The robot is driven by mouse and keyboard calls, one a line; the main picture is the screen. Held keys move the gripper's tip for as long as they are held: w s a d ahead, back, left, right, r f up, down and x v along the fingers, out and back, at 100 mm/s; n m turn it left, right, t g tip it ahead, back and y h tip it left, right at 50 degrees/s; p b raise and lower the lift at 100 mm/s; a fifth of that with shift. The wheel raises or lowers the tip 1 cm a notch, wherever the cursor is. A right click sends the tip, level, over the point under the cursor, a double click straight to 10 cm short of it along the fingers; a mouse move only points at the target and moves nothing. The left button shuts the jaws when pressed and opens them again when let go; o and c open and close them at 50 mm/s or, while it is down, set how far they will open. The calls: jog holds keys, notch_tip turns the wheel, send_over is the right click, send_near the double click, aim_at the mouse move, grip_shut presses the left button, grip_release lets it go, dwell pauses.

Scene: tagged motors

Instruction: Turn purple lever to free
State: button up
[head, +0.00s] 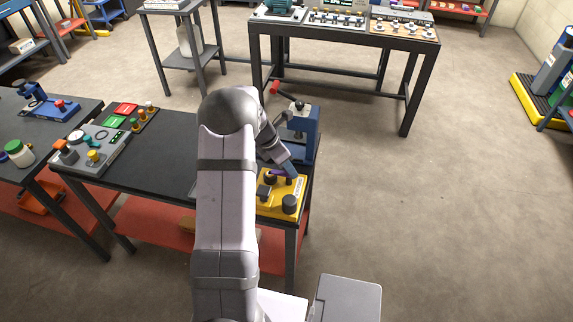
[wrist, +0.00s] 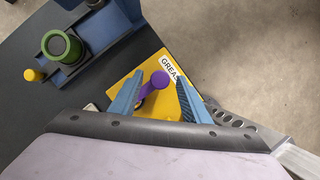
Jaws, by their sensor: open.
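The purple lever (wrist: 156,85) stands on a yellow box (wrist: 150,57) with a white label that reads "GREAS", the rest hidden. In the wrist view the lever's round knob lies between the two blue fingers of my gripper (wrist: 157,92), with a gap on each side. My gripper is open and points down over the box. In the head view the yellow box (head: 272,208) sits at the right end of the black bench, and the purple lever (head: 283,177) shows only in part beside my gripper (head: 284,170). I cannot read any "free" mark.
A blue device (head: 302,135) with a red-ended handle stands just behind the yellow box. Its green knob (wrist: 62,47) shows in the wrist view. A grey control panel (head: 93,148) is at the bench's left. The bench middle (head: 170,150) is clear.

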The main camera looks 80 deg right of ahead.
jog(key=c, duration=1)
jog(key=shift+c, duration=0.2)
jog(key=shift+m, duration=0.4)
jog(key=m+y, duration=0.1)
jog(key=m, duration=0.1)
jog(key=shift+w+d+m+g, duration=0.1)
jog(key=shift+d+m+g, duration=0.05)
jog(key=shift+m+g, duration=0.2)
jog(key=m, duration=0.1)
jog(key=m+y, duration=0.1)
jog(key=m, duration=0.1)
jog(key=shift+d+m+g, duration=0.15)
jog(key=shift+m+g, duration=0.1)
jog(key=m+y, duration=0.1)
jog(key=m, duration=0.1)
jog(key=m+y, duration=0.1)
jog(key=m, duration=0.1)
jog(key=shift+d+m, duration=0.2)
jog(key=shift+m, duration=0.1)
jog(key=shift+d+m+y+b, duration=0.1)
jog(key=shift+m+y+b, duration=0.4)
jog(key=shift+m, duration=0.8)
jog(key=shift+m+y, duration=0.3)
jog(key=shift+m, duration=0.2)
